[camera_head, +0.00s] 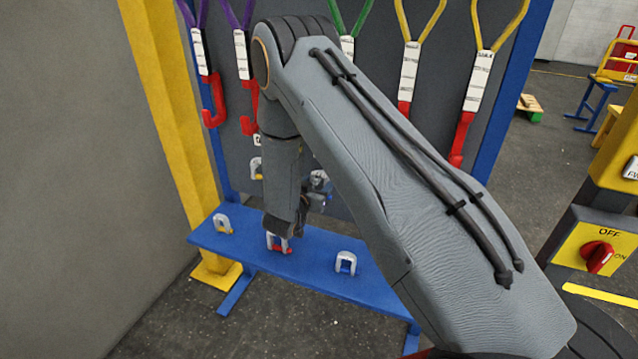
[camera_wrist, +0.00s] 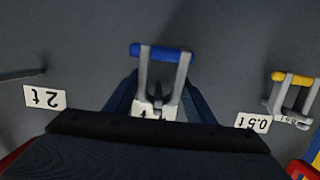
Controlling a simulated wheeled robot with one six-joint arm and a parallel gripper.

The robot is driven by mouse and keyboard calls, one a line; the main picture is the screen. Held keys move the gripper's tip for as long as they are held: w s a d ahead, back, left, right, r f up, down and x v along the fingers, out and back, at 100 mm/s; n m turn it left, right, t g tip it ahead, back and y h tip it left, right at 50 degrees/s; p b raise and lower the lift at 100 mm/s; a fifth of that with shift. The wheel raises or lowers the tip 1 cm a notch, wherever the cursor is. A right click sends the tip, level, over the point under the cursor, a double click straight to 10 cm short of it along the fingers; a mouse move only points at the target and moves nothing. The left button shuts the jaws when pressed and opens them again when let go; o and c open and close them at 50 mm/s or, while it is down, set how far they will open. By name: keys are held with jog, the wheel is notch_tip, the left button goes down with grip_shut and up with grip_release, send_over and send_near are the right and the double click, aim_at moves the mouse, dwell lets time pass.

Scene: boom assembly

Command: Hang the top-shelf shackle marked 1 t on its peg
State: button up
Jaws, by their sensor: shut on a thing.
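A grey shackle with a blue pin (camera_wrist: 162,54) is in the middle of the wrist view, between the fingers of my gripper (camera_wrist: 159,92). My gripper is shut on it, close in front of the dark board. A white label (camera_wrist: 150,112) behind it is mostly covered, so I cannot read it. A small grey peg-like end shows between the shackle's legs; I cannot tell whether the shackle is around it or only in front. In the head view my forearm and wrist hide most of the gripper and the shackle.
A shackle with a yellow pin (camera_wrist: 292,79) hangs by the 0.5 t label (camera_wrist: 253,122). The 2 t label (camera_wrist: 45,97) has a bare peg (camera_wrist: 22,75). Several shackles, one red-pinned (camera_head: 279,247), stand on the blue shelf (camera_head: 311,266). Coloured slings with red hooks (camera_head: 214,103) hang above.

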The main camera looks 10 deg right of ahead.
dwell(0.3)
jog(key=o, duration=1.5)
jog(key=shift+c, duration=0.2)
jog(key=s+a+r+n+g+y+b, duration=0.1)
jog(key=s+a+r+n+g+y, duration=0.15)
jog(key=s+r+y, duration=0.4)
jog(key=s+a+r+n+g+y+b, duration=0.1)
jog(key=s+a+n+g+y, duration=0.2)
jog(key=s, duration=0.6)
jog(key=s+d+r+g, duration=0.1)
jog(key=s+g, duration=0.1)
jog(key=s, duration=0.5)
jog(key=s+d+r+n+g, duration=0.1)
jog(key=s+d+g, duration=0.1)
jog(key=s, duration=0.5)
jog(key=s+d+r+g, duration=0.1)
jog(key=s+r+g, duration=0.1)
jog(key=s, duration=0.5)
jog(key=shift+s+d+n, duration=0.15)
jog(key=shift+d+n, duration=0.2)
jog(key=shift+d, duration=0.05)
jog(key=shift+r+g, duration=0.1)
jog(key=shift+g, duration=0.15)
